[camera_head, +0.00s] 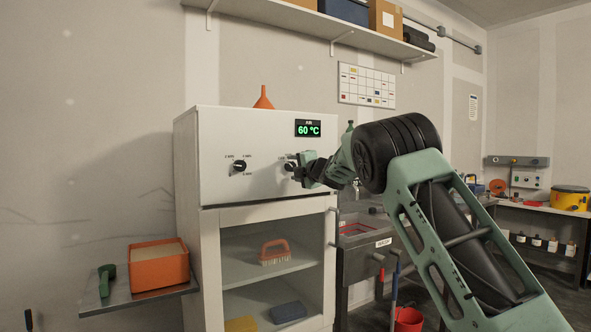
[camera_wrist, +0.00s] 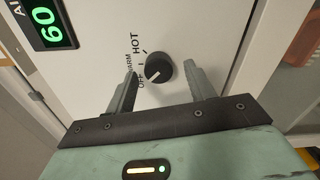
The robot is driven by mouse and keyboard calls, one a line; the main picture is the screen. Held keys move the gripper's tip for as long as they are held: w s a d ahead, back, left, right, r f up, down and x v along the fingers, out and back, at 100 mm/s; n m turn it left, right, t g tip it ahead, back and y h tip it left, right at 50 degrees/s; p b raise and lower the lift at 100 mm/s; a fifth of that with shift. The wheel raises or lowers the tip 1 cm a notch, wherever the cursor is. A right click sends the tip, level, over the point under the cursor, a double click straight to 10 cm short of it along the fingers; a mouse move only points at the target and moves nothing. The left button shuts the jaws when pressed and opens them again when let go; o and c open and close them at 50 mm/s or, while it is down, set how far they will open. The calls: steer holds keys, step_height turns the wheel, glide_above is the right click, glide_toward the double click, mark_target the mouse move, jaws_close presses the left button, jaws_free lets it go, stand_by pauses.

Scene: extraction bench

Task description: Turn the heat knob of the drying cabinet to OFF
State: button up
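The drying cabinet (camera_head: 250,130) is a white box with a green 60 °C display (camera_head: 308,128). The heat knob (camera_wrist: 159,68), black and round, shows in the wrist view beside the labels OFF, WARM and HOT. Its pale mark seems to point down-left, toward OFF. My gripper (camera_wrist: 162,73) is open, with one finger on each side of the knob and gaps between. In the head view my gripper (camera_head: 299,172) is at the right-hand knob (camera_head: 290,165), which it partly hides.
A second black knob (camera_head: 239,166) sits left on the same panel. An orange funnel (camera_head: 263,99) stands on top. A side shelf at left holds an orange box (camera_head: 158,266).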

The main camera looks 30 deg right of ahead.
steer(key=s+b, duration=0.4)
steer(key=s, duration=1.3)
steer(key=shift+s+d, duration=0.25)
steer(key=shift+d, duration=0.05)
